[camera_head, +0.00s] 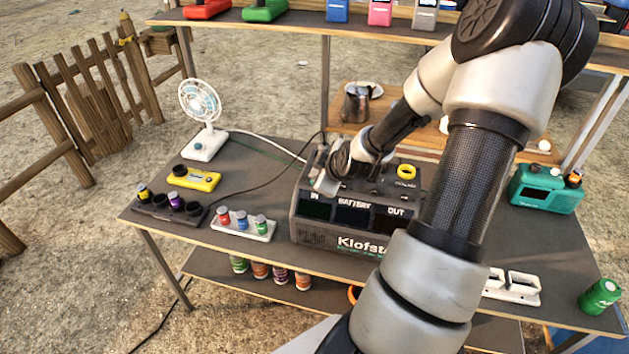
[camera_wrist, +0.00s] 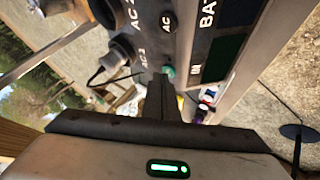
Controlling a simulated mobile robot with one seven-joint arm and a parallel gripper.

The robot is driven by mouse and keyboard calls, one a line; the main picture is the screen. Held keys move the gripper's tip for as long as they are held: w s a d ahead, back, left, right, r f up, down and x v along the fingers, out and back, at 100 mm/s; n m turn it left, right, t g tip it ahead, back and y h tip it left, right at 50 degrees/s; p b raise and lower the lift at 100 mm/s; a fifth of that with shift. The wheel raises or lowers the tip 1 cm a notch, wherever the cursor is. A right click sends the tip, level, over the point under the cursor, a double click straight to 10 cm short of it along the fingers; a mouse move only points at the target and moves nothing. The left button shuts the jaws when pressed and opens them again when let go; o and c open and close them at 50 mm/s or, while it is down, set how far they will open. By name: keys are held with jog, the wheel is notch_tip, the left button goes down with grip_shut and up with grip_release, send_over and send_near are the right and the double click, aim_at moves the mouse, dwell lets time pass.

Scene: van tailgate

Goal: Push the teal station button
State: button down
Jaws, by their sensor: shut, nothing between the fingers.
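The dark power station (camera_head: 312,237) stands on the table in the head view, with "IN", "BATTERY" and "OUT" labels above dark screens on its front. In the wrist view its panel (camera_wrist: 190,50) shows sideways, with AC sockets. The small teal button (camera_wrist: 169,71) on that panel shows just beyond my fingertips. My gripper (camera_wrist: 160,80) is shut and empty, its fingers pointing at the button; I cannot tell whether they touch it. In the head view my gripper (camera_head: 326,184) is over the station's upper left, and the button is hidden there.
A white fan (camera_head: 205,140), a yellow device (camera_head: 194,179) and a white tray of small canisters (camera_head: 243,227) are left of the station. A teal radio (camera_head: 545,190) and a green can (camera_head: 599,297) are at the right. A shelf (camera_head: 300,28) spans the back, above the table.

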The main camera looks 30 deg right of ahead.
jog(key=shift+f, duration=0.2)
jog(key=shift+r, duration=0.1)
jog(key=shift+r+p, duration=0.4)
jog(key=shift+r, duration=0.15)
notch_tip(320, 180, up, 6)
jog(key=p, duration=0.5)
dwell(0.4)
